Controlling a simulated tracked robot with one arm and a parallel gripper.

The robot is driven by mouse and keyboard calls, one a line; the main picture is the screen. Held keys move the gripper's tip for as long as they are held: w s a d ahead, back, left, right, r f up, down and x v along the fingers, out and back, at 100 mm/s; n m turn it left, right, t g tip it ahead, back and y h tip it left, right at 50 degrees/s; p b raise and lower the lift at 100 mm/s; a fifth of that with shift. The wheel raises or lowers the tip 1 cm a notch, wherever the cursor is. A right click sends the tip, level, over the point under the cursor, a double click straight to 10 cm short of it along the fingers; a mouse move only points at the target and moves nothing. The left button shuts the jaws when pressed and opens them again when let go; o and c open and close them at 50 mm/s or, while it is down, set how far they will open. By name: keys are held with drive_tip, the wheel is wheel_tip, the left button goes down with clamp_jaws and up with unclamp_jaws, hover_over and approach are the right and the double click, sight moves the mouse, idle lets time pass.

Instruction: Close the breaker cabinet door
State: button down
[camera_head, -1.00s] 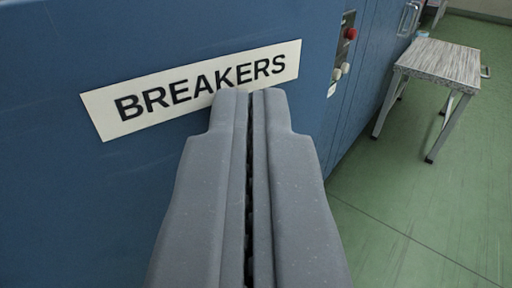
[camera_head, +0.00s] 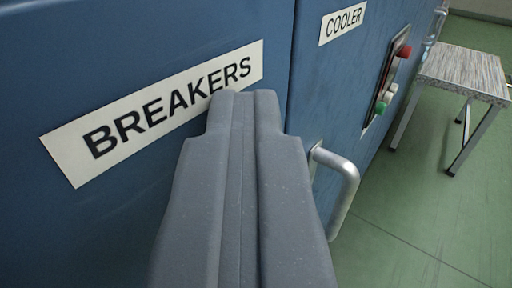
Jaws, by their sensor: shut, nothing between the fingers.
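The breaker cabinet door (camera_head: 150,50) is a blue panel filling the left of the view. It bears a white BREAKERS label (camera_head: 155,110). Its right edge runs down beside the neighbouring blue COOLER panel (camera_head: 315,85); I cannot tell whether the two are flush. My gripper (camera_head: 245,93) is shut and empty, its fingers together. Its tips overlap the lower right part of the label; whether they touch the door is unclear. The gripper hides the lower part of the door's edge.
A silver handle (camera_head: 347,183) sticks out just right of the gripper, apparently on the COOLER panel. A small table (camera_head: 465,72) stands on open green floor (camera_head: 410,220).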

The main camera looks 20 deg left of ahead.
drive_tip(key=shift+a+r, duration=0.15)
drive_tip(key=shift+a, duration=0.4)
drive_tip(key=s+d+p, duration=0.2)
drive_tip(key=d, duration=0.5)
drive_tip(key=s+d+p, duration=0.1)
drive_tip(key=s+d, duration=0.2)
drive_tip(key=d, duration=0.4)
wheel_tip(320, 180, up, 28)
drive_tip(key=w+m+t+h+p, duration=0.2)
drive_tip(key=h, duration=0.2)
drive_tip(key=s+a+r+m+h+p, duration=0.15)
drive_tip(key=s+r, duration=0.35)
drive_tip(key=r, duration=0.6)
drive_tip(key=s+a+r+m+h, duration=0.1)
drive_tip(key=s+r+h, duration=0.25)
drive_tip(key=r, duration=0.75)
drive_tip(key=s+a+r+g+p, duration=0.1)
drive_tip(key=s+a+r, duration=0.3)
drive_tip(key=s+r, duration=0.55)
drive_tip(key=s+a+r+g+p, duration=0.15)
drive_tip(key=s+a+r, duration=0.25)
drive_tip(key=s+r, duration=0.55)
drive_tip(key=s+a+y, duration=0.1)
drive_tip(key=s+a, duration=0.2)
drive_tip(key=s, duration=0.8)
drive_tip(key=s+a+r+g+y+p, duration=0.1)
drive_tip(key=s+a, duration=0.3)
drive_tip(key=s, duration=0.7)
drive_tip(key=shift+n+y, duration=0.35)
drive_tip(key=shift+y, duration=0.25)
